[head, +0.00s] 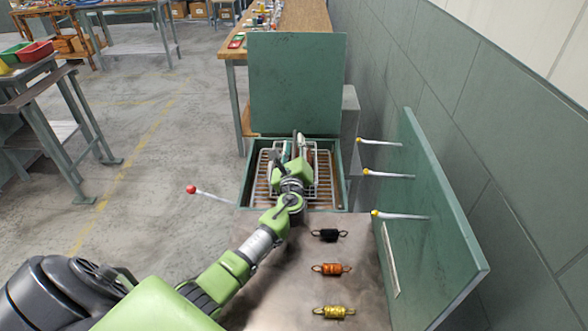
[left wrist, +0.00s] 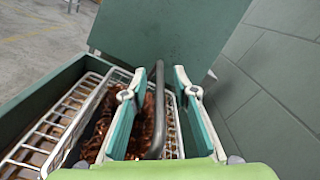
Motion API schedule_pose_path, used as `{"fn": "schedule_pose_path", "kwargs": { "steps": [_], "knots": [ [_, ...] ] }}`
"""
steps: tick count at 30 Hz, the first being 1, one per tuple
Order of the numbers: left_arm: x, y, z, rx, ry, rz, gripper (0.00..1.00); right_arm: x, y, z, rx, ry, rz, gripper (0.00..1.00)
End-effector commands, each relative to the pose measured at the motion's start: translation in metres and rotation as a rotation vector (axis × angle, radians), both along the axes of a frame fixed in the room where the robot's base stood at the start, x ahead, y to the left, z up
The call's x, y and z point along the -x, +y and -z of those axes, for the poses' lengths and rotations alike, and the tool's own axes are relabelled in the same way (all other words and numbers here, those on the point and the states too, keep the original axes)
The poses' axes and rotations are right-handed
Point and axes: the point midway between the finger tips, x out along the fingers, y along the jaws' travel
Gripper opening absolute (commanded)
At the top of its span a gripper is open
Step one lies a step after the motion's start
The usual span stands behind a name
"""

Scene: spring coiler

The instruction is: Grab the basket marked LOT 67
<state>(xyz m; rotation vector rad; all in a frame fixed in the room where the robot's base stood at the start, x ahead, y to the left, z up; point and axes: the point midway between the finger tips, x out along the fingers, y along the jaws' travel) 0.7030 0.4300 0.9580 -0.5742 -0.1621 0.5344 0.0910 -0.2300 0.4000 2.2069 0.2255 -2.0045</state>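A white wire basket (head: 324,183) sits inside an open green box (head: 344,185), and it also shows in the left wrist view (left wrist: 52,122) with copper-coloured coils (left wrist: 125,118) in it. A grey bar handle (left wrist: 158,112) rises over the basket. My left gripper (head: 291,160) is above the basket with its fingers apart; the left wrist view shows them (left wrist: 160,100) on either side of the handle, with gaps visible. No LOT 67 mark is readable. My right gripper is not in view.
The box's green lid (head: 297,85) stands upright behind it. A green panel (head: 440,230) with several pegs stands at the right. A red-knobbed lever (head: 192,190) sticks out left.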

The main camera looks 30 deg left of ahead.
Motion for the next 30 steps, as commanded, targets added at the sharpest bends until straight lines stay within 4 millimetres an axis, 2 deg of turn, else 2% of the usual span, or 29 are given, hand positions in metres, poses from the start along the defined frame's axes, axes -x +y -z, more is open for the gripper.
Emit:
{"fn": "schedule_pose_path", "kwargs": {
  "steps": [2,5,6,20,30],
  "knots": [
    [0.000,0.000,0.000,0.000,0.000,0.000,0.27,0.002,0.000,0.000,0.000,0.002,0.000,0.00],
    [0.000,0.000,0.000,0.000,0.000,0.000,0.01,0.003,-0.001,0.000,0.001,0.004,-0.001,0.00],
    [0.000,0.000,0.000,0.000,0.000,0.000,0.00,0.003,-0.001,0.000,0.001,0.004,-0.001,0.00],
    [0.000,0.000,-0.005,-0.002,-0.005,0.000,0.00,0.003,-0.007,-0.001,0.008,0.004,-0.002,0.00],
    [0.000,0.000,-0.033,-0.002,-0.008,0.001,0.00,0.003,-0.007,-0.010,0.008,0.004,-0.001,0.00]
  ]
}}
